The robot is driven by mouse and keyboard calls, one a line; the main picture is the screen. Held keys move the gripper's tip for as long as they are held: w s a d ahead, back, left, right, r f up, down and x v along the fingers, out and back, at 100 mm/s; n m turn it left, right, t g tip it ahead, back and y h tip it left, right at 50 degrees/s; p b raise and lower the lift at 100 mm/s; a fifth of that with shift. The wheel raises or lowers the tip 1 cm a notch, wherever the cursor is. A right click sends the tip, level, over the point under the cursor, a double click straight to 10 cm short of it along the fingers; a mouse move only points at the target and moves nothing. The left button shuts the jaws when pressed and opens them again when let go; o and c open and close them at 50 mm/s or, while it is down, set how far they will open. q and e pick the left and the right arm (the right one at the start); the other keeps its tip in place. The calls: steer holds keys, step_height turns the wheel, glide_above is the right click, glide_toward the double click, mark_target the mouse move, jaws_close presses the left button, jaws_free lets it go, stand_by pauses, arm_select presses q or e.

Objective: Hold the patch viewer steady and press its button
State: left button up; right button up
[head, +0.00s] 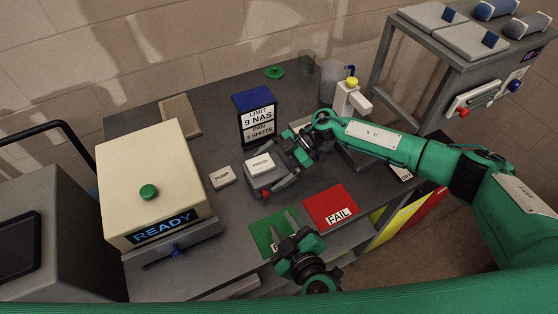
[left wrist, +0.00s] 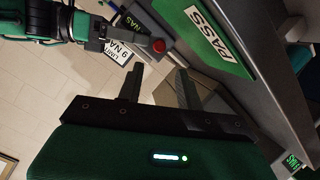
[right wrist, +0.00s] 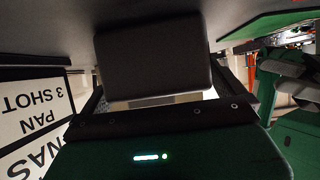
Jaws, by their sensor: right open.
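The patch viewer (head: 259,168), a small grey box with a white labelled top, stands mid-table. In the left wrist view, a red button (left wrist: 158,46) shows on a grey body; I take it to be the viewer's. My right gripper (head: 283,178) is open at the viewer's right side. In the right wrist view, a dark box (right wrist: 152,58) lies between its spread fingers; I cannot tell whether they touch it. My left gripper (head: 284,231) is open and empty over the green PASS mat (head: 262,228), apart from the viewer.
A white PUMP block (head: 222,177) stands left of the viewer. The LIMIT sign block (head: 256,117) is behind it. A red FAIL mat (head: 331,206) lies to the right. A cream READY machine (head: 150,175) fills the table's left. A white bottle (head: 350,97) stands behind my right arm.

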mark_target(271, 217)
steer(key=c, duration=1.1)
arm_select(q)
jaws_close()
stand_by(0.8)
steer(key=m+h, duration=0.1)
steer(key=f+m+h, duration=0.1)
steer(key=m+t+h, duration=0.1)
steer(key=shift+d+f+m+h, duration=0.15)
steer(key=shift+f+m+h, duration=0.15)
steer(key=shift+m+h, duration=0.1)
steer(key=m+h, duration=0.2)
steer(key=f+h, duration=0.1)
steer(key=shift+s+m, duration=0.3)
steer(key=shift+m, duration=0.1)
arm_select(e)
steer(key=shift+a, duration=0.1)
arm_select(q)
steer(key=m+h, duration=0.1)
steer(key=s+f+m+h, duration=0.1)
steer(key=shift+s+m+h, duration=0.15)
steer(key=shift+m+h, duration=0.15)
steer(key=shift+h, duration=0.1)
steer(key=shift+g, duration=0.3)
steer(key=shift+w+a, duration=0.55)
steer(key=shift+w, duration=0.8)
steer(key=shift+w+a, duration=0.5)
steer(key=shift+w, duration=0.8)
steer(key=shift+w+a, duration=0.55)
steer(key=shift+w, duration=0.8)
